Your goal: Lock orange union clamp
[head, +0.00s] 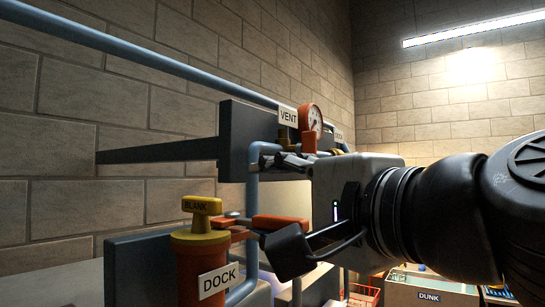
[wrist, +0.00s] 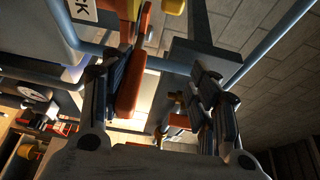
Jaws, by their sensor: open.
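The orange clamp lever (head: 280,222) sticks out sideways from the collar under the yellow BLANK cap (head: 202,209), on the orange DOCK body (head: 200,262). My gripper (head: 284,205) is open, with one finger above the lever and the other just below it. In the wrist view the orange lever (wrist: 130,94) lies between the fingers of my gripper (wrist: 155,88), close beside the left finger. I cannot tell whether that finger touches it. My gripper hides part of the lever's far end in the head view.
A grey block (head: 245,140) with a VENT label and a pressure gauge (head: 310,119) stands just behind my gripper. Blue pipes (head: 150,58) run along the brick wall. A DUNK bin (head: 433,287) and a red basket (head: 363,294) sit low at right.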

